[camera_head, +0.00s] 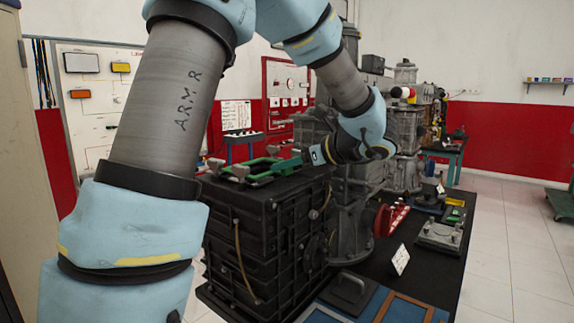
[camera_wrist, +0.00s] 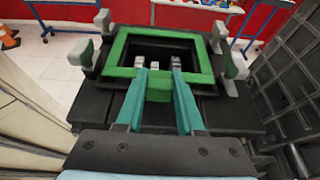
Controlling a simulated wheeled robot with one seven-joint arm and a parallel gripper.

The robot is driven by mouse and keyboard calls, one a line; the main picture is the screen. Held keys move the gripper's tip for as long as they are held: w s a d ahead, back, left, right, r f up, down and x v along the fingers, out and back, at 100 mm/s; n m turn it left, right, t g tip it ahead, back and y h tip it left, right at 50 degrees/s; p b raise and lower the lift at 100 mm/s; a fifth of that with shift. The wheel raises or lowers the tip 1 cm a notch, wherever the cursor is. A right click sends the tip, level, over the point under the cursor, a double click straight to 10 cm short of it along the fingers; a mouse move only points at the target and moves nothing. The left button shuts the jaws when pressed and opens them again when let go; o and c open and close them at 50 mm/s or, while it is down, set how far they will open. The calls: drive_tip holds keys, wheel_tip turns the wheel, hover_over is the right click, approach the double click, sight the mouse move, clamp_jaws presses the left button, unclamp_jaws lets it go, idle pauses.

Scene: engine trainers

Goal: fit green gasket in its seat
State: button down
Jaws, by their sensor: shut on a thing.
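The green gasket (camera_wrist: 204,62) is a flat rectangular frame over the dark square opening on top of the black engine block (camera_wrist: 105,103). My gripper (camera_wrist: 159,64) is shut on the tab at the gasket's near side, a teal finger on each side of it. Grey-and-green posts (camera_wrist: 235,66) stand around the gasket's left and right sides. I cannot tell whether the gasket lies flush or hovers slightly. In the head view the gasket (camera_head: 262,168) shows as a green strip on the block (camera_head: 280,225), with my gripper (camera_head: 318,155) at its right.
A grey machine column (camera_head: 352,215) stands close to the block's right. A dark bench (camera_head: 440,263) holds a red stand (camera_head: 397,219), a white card (camera_head: 401,260) and a metal plate (camera_head: 440,236). An orange cone (camera_wrist: 8,38) stands on the floor at the wrist view's far left.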

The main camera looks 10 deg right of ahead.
drive_tip(key=shift+f+b, duration=0.5)
drive_tip(key=shift+f, duration=0.45)
idle(1.0)
drive_tip(key=c, duration=0.7)
unclamp_jaws()
drive_tip(key=shift+o, duration=0.9)
drive_tip(key=shift+s+d, duration=0.15)
drive_tip(key=shift+o, duration=0.4)
drive_tip(key=shift+s+d, duration=0.2)
drive_tip(key=shift+d, duration=0.05)
drive_tip(key=b+v, duration=0.2)
drive_tip(key=v, duration=0.8)
drive_tip(key=shift+r, duration=0.3)
drive_tip(key=shift+w, duration=0.1)
